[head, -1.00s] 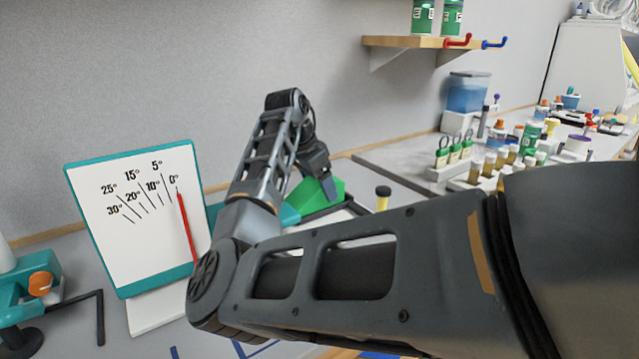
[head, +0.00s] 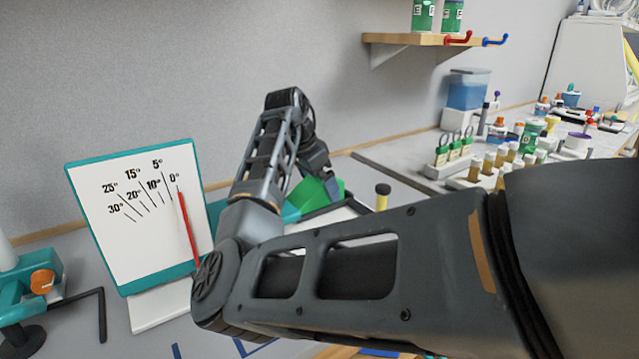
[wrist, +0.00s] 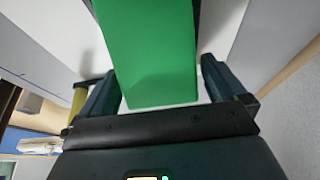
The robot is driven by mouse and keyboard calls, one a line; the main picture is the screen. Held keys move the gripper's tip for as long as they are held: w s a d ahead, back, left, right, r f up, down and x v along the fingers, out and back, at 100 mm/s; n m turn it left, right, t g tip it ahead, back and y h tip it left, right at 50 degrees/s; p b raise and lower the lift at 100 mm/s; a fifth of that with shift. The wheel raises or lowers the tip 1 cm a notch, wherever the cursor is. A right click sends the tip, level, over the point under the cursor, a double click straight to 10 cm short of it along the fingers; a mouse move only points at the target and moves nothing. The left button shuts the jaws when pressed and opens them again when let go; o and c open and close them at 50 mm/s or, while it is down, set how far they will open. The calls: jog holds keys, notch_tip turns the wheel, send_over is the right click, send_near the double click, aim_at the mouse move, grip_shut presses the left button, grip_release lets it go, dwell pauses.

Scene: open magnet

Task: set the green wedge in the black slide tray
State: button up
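In the wrist view the green wedge (wrist: 155,55) fills the upper middle. My gripper (wrist: 160,72) has one finger on each side of it. A narrow pale gap shows beside the right finger, and the left finger lies close to the wedge's edge, so the fingers look open around it. In the head view my gripper (head: 320,176) is over the wedge. My arm hides much of the tray.
A white angle board (head: 140,215) with a red pointer stands left of my arm. A yellow post with a black cap (head: 382,197) stands right of the tray. Several bottles and vials crowd the bench at right. A wall shelf (head: 430,40) is above.

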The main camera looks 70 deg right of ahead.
jog(key=shift+v, duration=3.9)
